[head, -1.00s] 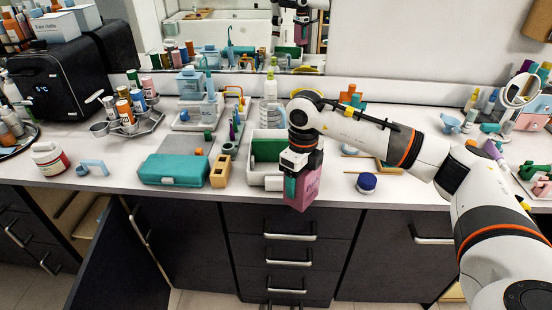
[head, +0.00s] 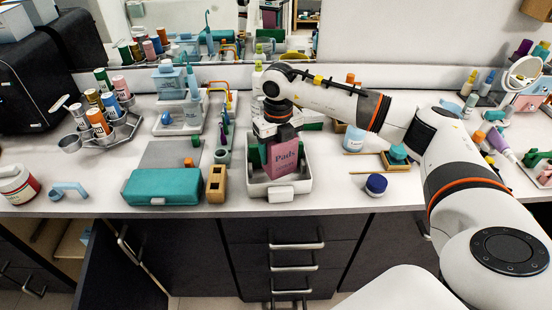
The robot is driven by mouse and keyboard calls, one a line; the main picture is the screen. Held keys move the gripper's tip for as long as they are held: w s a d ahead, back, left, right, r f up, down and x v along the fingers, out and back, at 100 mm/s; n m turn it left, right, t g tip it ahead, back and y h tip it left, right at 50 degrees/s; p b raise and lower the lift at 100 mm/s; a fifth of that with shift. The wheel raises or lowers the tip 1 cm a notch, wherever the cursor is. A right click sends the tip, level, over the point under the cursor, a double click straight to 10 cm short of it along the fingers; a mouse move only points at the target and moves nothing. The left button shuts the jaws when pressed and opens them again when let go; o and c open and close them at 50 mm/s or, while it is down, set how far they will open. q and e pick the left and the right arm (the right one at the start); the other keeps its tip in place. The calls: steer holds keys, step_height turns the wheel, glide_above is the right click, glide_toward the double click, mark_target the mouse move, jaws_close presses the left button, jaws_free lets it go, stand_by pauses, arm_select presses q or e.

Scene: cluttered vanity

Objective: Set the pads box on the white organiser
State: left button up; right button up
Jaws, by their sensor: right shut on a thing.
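The pads box (head: 284,158) is pink-purple with "Pads" printed on its face. My right gripper (head: 277,134) is shut on its upper part and holds it upright, label facing me. The box shows within the opening of a white open-topped bin (head: 303,188) near the counter's front; I cannot tell whether its bottom touches the bin. A green thing (head: 255,158) shows in the bin beside the box, partly hidden. A white tiered stand (head: 181,127) with light-blue items stands further left; I cannot tell which white holder is the organiser. My left gripper is not in view.
A teal case (head: 162,187) and a wooden block (head: 217,184) lie left of the bin. A blue-lidded jar (head: 376,185) stands to its right. A bottle carousel (head: 118,130) is at left. Bare counter shows right of the jar. A cabinet door hangs open below left.

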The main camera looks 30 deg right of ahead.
mark_target(277, 163)
steer(key=shift+f, duration=0.45)
steer(key=shift+w+f, duration=0.1)
steer(key=shift+f, duration=0.25)
step_height(277, 163, down, 3)
steer(key=shift+f+p, duration=0.1)
steer(key=shift+p, duration=0.3)
steer(key=shift+f, duration=0.1)
steer(key=shift+w+f, duration=0.1)
steer(key=shift+f, duration=0.05)
steer(key=o, duration=1)
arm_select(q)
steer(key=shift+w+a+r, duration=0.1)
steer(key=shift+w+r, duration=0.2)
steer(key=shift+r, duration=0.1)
